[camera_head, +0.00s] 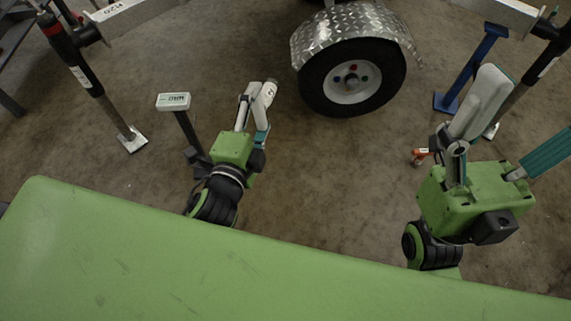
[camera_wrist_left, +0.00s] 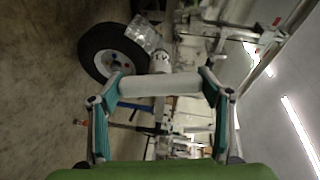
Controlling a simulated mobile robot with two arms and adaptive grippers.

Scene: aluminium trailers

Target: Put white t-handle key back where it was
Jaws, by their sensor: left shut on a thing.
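My left gripper (camera_head: 257,112) reaches out over the floor beyond the green surface, left of the wheel. It is shut on the white t-handle key (camera_head: 268,94). In the left wrist view, the key's white bar (camera_wrist_left: 160,85) lies crosswise between the two teal finger pads of the left gripper (camera_wrist_left: 160,92).
A trailer wheel (camera_head: 352,78) under a metal fender (camera_head: 350,32) stands ahead. A white-topped post (camera_head: 173,101) stands left of my left gripper, and a blue stand (camera_head: 470,70) at the right. The green surface (camera_head: 140,250) fills the front.

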